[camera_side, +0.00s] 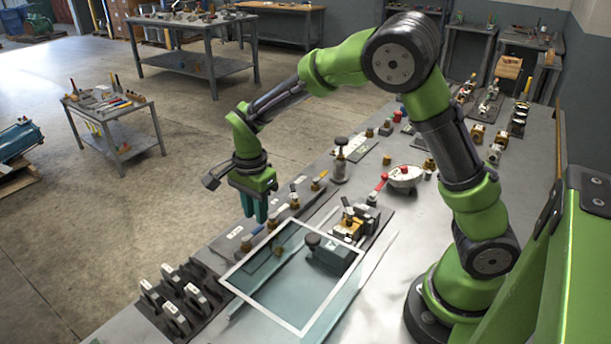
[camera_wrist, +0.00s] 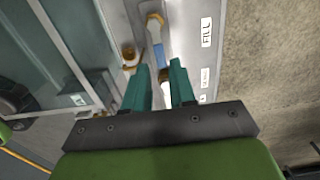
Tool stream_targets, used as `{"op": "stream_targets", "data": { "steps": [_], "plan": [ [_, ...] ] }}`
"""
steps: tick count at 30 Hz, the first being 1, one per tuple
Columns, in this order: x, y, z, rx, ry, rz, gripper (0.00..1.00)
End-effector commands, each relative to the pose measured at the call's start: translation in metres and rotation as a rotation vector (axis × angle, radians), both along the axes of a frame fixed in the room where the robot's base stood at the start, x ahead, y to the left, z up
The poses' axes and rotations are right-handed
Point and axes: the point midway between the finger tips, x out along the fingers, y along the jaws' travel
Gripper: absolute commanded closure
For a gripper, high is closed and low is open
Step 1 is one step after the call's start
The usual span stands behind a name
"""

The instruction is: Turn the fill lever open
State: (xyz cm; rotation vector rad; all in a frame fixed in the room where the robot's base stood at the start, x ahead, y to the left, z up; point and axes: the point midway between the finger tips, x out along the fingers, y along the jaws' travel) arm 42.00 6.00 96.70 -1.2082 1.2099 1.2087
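A small lever with a blue grip (camera_wrist: 159,54) and a brass end (camera_wrist: 155,20) lies beside a white plate labelled FILL (camera_wrist: 207,31) in the wrist view. My gripper (camera_wrist: 160,68) has two teal fingers spread apart, with the blue grip lined up in the gap between them. No contact with either finger shows, and I cannot tell the height between them. In the side view my gripper (camera_side: 255,208) points down over the bench's left edge strip.
A white-framed clear panel (camera_side: 315,327) lies right of my gripper. Another brass fitting (camera_wrist: 130,54) sits beside the lever.

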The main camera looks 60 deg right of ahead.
Motion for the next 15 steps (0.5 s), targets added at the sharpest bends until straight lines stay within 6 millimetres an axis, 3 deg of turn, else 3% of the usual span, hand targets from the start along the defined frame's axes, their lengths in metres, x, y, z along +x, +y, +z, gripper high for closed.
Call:
{"op": "stream_targets", "data": {
  "steps": [6,15],
  "plan": [
    [0.0,0.0,-0.029,0.0,0.002,0.0,0.75],
    [0.0,0.0,-0.035,0.0,-0.001,0.001,0.75]
  ]
}}
